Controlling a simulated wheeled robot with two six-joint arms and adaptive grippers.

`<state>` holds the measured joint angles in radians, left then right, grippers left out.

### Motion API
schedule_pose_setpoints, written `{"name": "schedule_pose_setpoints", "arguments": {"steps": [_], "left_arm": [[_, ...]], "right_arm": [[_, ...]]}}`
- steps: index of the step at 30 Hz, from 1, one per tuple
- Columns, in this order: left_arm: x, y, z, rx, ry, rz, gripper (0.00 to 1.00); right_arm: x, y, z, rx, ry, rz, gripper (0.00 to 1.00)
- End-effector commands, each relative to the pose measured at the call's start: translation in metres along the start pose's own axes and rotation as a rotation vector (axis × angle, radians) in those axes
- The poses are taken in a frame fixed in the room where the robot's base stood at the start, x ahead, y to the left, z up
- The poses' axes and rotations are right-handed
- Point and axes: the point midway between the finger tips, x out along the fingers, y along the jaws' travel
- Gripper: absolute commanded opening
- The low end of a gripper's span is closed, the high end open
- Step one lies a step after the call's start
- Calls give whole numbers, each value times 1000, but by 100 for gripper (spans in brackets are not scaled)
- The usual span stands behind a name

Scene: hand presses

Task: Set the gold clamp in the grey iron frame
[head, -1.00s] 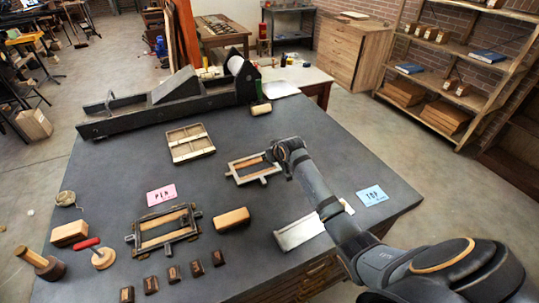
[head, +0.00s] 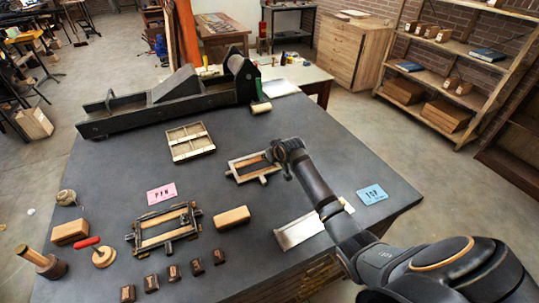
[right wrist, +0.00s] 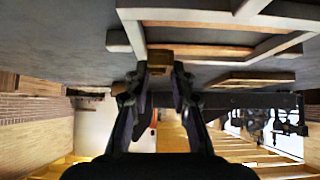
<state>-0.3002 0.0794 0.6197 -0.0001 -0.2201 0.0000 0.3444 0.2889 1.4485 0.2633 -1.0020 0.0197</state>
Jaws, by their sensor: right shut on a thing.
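My right gripper (head: 277,161) reaches in from the right over the right end of a grey frame (head: 233,170) with wooden pieces inside it. In the right wrist view the gripper (right wrist: 160,72) is shut on the gold clamp (right wrist: 172,51), a small brownish-gold block between the fingertips. The clamp is at the near bar of the grey frame (right wrist: 137,38) there; I cannot tell whether it touches the bar or sits in it. In the head view the clamp is hidden by the gripper. My left gripper is not in view.
A darker frame (head: 139,247) lies front left by the pink card (head: 161,195), with a wooden block (head: 232,218) beside it. A divided tray (head: 190,142), a long black press (head: 150,112), a pale metal tray (head: 298,230) and a blue card (head: 372,195) surround the grey frame.

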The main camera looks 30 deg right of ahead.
Motion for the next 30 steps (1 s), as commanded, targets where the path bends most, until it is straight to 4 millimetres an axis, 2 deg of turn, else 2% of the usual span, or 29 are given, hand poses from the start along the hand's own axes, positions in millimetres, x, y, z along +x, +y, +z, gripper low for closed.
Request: {"name": "schedule_pose_setpoints", "arguments": {"steps": [28,29,30], "left_arm": [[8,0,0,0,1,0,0],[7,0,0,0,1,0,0],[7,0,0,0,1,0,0]], "right_arm": [[12,0,13,0,0,0,0],[12,0,12,0,0,0,26],[12,0,12,0,0,0,31]]}}
